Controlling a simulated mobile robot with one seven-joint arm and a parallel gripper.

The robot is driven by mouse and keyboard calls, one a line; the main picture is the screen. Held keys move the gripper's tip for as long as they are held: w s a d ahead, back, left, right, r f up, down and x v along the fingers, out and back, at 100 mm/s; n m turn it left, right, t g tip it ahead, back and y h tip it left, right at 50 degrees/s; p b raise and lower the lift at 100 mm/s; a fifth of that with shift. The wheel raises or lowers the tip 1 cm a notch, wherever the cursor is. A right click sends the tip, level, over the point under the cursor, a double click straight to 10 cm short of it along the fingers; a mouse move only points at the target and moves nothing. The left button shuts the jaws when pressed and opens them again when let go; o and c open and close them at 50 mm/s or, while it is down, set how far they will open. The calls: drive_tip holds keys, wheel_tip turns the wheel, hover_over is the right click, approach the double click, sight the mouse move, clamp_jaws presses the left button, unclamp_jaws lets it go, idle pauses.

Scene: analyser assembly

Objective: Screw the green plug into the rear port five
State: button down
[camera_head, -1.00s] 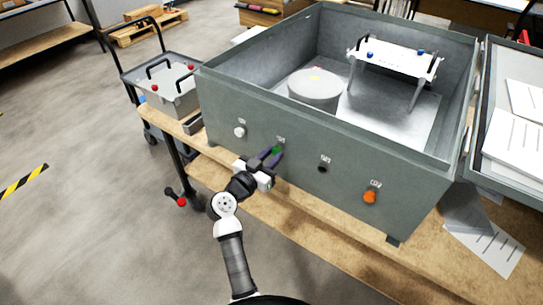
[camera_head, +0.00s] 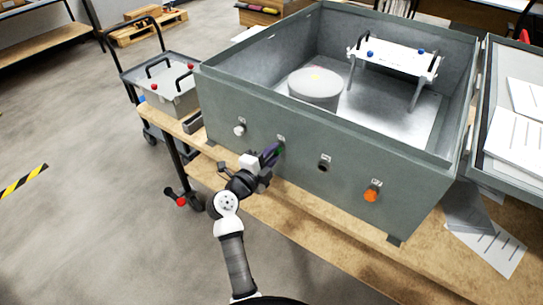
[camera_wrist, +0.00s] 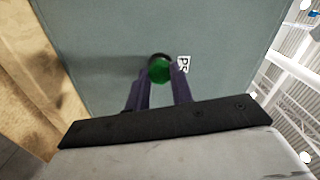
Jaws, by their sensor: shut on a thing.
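The green plug (camera_wrist: 159,72) sits at the port labelled P5 on the grey-green box wall (camera_head: 300,160). A dark rim shows at the plug's upper edge in the wrist view; how deep it sits in the port I cannot tell. My gripper (camera_wrist: 161,76) is shut on the plug, with one dark purple finger on each side. In the head view my gripper (camera_head: 275,151) reaches the wall from the front, and the fingers hide most of the plug.
On the same wall are a white plug (camera_head: 239,131) to the left, a dark open port (camera_head: 324,166) and an orange plug (camera_head: 371,196) to the right. The wooden bench edge (camera_head: 300,218) runs below. The box holds a round grey drum (camera_head: 314,88).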

drive_tip(key=m+b, duration=0.1)
drive_tip(key=m, duration=0.2)
drive_tip(key=m+b, duration=0.1)
drive_tip(key=m, duration=0.2)
drive_tip(key=shift+d+f, duration=0.15)
drive_tip(key=shift+f, duration=0.05)
drive_tip(key=m+b, duration=0.1)
drive_tip(key=m, duration=0.1)
drive_tip(key=shift+r+m, duration=0.15)
drive_tip(key=shift+m, duration=0.15)
drive_tip(key=c, duration=1.3)
unclamp_jaws()
drive_tip(key=shift+c, duration=0.2)
drive_tip(key=shift+r, duration=0.1)
